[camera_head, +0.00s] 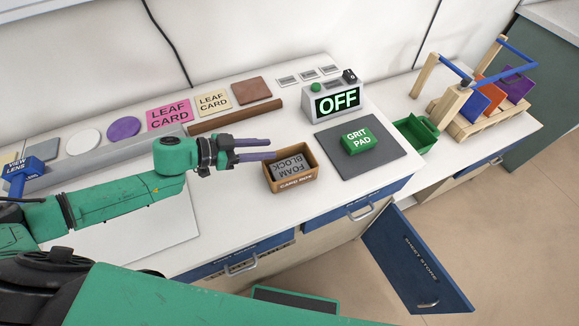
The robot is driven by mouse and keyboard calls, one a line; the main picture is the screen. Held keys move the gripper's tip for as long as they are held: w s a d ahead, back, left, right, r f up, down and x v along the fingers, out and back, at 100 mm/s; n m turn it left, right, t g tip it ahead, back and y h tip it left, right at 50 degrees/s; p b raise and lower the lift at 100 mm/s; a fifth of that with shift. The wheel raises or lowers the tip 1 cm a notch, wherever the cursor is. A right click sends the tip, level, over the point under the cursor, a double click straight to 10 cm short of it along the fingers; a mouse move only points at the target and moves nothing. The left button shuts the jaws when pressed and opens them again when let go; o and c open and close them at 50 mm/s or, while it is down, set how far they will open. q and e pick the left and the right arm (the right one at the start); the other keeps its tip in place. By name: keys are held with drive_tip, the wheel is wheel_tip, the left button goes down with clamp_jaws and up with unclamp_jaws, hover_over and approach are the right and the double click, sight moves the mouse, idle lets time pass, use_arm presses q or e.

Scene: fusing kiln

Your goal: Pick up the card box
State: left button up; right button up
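The card box (296,184) is a small open brown box with its name on the front. It stands on the white counter just left of the dark grey mat. A grey foam block (288,167) lies inside it. My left gripper (271,149) reaches in from the left, its two purple fingers apart with nothing between them. The fingertips are at the box's back left rim in the picture; I cannot tell whether they touch it. My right gripper is not in view.
The green grit pad (358,140) lies on the dark mat (376,161). Behind are the OFF display (338,102), a brown bar (235,117) and leaf cards (168,115). A green bin (416,133) stands right. A blue cabinet door (412,262) hangs open below.

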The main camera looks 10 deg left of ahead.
sight(283, 149)
use_arm(q)
drive_tip(key=shift+p+x, duration=0.3)
drive_tip(key=shift+x, duration=0.85)
drive_tip(key=p+x, duration=0.1)
drive_tip(key=x, duration=0.2)
drive_tip(key=shift+w+d+f, duration=0.1)
drive_tip(key=shift+d+f, duration=0.15)
drive_tip(key=shift+w+d+f, duration=0.1)
drive_tip(key=shift+w+f, duration=0.05)
drive_tip(key=shift+f, duration=0.05)
clamp_jaws()
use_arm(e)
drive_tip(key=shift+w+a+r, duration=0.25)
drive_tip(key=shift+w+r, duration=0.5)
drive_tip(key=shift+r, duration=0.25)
use_arm(q)
drive_tip(key=shift+r, duration=0.1)
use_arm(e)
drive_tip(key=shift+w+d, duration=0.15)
